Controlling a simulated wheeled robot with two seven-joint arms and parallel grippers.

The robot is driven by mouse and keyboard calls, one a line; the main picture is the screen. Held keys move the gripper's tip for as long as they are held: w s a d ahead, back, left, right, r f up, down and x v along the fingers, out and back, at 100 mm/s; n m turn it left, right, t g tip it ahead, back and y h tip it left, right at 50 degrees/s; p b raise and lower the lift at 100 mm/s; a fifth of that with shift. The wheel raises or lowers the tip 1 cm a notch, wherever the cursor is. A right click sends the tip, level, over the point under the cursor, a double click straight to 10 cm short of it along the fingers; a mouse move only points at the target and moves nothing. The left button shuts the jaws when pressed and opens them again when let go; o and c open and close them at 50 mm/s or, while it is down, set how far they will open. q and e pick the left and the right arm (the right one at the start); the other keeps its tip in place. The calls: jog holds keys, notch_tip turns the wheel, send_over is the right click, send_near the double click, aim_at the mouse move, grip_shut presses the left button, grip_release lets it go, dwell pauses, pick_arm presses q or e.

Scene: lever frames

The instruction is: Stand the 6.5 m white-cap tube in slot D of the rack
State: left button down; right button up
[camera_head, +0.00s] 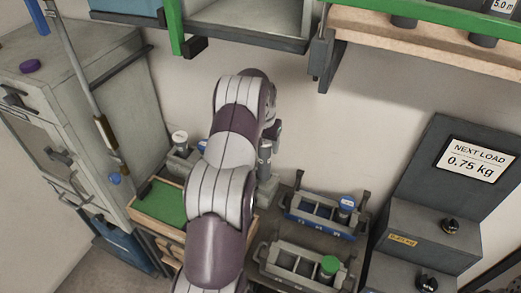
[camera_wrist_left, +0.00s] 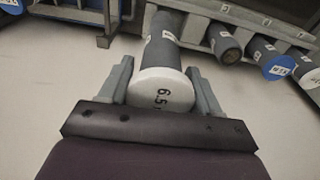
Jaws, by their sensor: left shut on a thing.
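In the left wrist view, the grey tube with a white cap (camera_wrist_left: 163,90) marked 6.5 lies between the two fingers of my left gripper (camera_wrist_left: 163,95), which is shut on it. The cap faces the wrist camera and the grey body extends away from it. In the head view my left arm covers much of the middle, with the gripper (camera_head: 268,150) near the back wall. A white-capped tube (camera_head: 180,138) stands left of the arm. I cannot read its label. My right gripper is not in view.
A grey rack (camera_head: 300,262) in front holds a green-capped tube (camera_head: 329,265). A green-topped tray (camera_head: 160,203) is left of my arm. A console (camera_head: 440,215) reads "NEXT LOAD 0.75 kg". Shelves overhang the back.

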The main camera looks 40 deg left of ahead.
pick_arm(q)
jog(key=f, duration=0.2)
jog(key=a+f+p, duration=0.1)
jog(key=f, duration=0.1)
jog(key=a+f+p, duration=0.1)
jog(key=shift+w+a+f, duration=0.1)
jog(key=shift+w+f, duration=0.1)
jog(key=shift+f, duration=0.3)
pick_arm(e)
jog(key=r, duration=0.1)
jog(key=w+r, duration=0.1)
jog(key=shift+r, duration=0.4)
pick_arm(q)
jog(key=shift+c, duration=1)
grip_release()
jog(key=shift+w+f, duration=0.15)
jog(key=shift+w, duration=0.1)
jog(key=shift+s, duration=0.1)
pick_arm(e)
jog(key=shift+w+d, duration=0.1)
